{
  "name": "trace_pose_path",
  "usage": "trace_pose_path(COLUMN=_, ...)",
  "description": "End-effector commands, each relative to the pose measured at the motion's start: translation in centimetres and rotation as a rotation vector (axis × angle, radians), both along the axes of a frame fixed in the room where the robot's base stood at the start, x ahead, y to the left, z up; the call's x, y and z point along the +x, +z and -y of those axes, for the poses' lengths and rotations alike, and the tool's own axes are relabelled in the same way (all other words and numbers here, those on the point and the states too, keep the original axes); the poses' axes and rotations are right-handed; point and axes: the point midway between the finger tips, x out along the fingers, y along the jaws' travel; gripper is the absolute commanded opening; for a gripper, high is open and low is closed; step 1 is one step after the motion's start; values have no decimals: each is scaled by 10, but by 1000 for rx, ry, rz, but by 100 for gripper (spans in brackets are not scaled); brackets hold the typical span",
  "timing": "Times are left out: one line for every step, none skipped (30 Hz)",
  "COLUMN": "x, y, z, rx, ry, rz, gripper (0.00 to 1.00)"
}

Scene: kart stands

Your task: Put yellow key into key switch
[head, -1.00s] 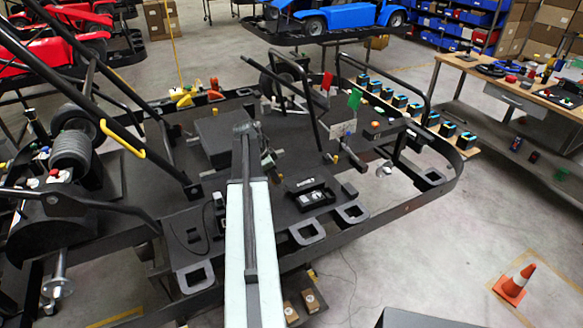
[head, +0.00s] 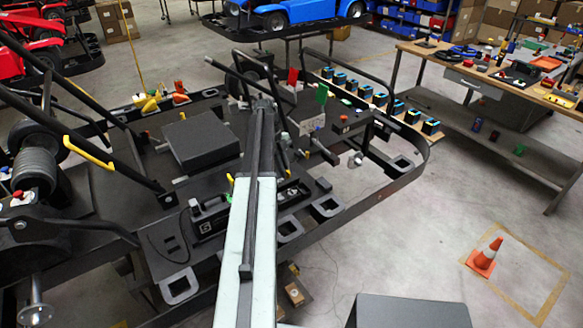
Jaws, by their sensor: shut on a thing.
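My arm reaches up the middle of the head view over the black kart frame on its stand. My gripper (head: 281,150) is at its far end, small and partly hidden by the arm, above the frame's floor. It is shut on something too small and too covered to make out. I cannot tell whether that is the yellow key, and I cannot pick out the key anywhere else. I cannot identify the key switch for certain. A dark box with a red-orange button (head: 344,119) stands on the frame, right of the gripper.
A flat black box (head: 200,145) lies left of the arm. Thin black hoops, a red flag (head: 293,77) and a green flag (head: 321,93) rise near the gripper. A workbench (head: 465,68) stands at the right.

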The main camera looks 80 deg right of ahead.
Motion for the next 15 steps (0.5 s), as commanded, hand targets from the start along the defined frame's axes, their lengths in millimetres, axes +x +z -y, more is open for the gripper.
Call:
trace_pose_path(x=-13, y=4, z=5, rx=2, ry=-90, rz=0, gripper=0)
trace_pose_path(x=-18, y=4, z=5, rx=1, ry=-137, rz=-1, gripper=0)
trace_pose_path(x=-23, y=4, z=5, rx=0, ry=-182, rz=-2, gripper=0)
trace_pose_path(x=-25, y=4, z=5, rx=2, ry=-206, rz=-2, gripper=0)
trace_pose_path(x=-27, y=4, z=5, rx=2, ry=-222, rz=-2, gripper=0)
trace_pose_path(x=-28, y=4, z=4, rx=2, ry=-234, rz=-2, gripper=0)
trace_pose_path(x=-28, y=4, z=4, rx=1, ry=-238, rz=-2, gripper=0)
trace_pose_path(x=-28, y=4, z=4, rx=1, ry=-239, rz=-3, gripper=0)
trace_pose_path(x=-28, y=4, z=4, rx=1, ry=-238, rz=-3, gripper=0)
trace_pose_path(x=-28, y=4, z=4, rx=1, ry=-237, rz=-3, gripper=0)
trace_pose_path(x=-28, y=4, z=4, rx=1, ry=-237, rz=-3, gripper=0)
trace_pose_path(x=-28, y=4, z=4, rx=0, ry=-235, rz=-2, gripper=0)
trace_pose_path(x=-28, y=4, z=4, rx=0, ry=-235, rz=-3, gripper=0)
trace_pose_path(x=-28, y=4, z=4, rx=0, ry=-235, rz=-3, gripper=0)
trace_pose_path(x=-27, y=4, z=4, rx=0, ry=-236, rz=-4, gripper=0)
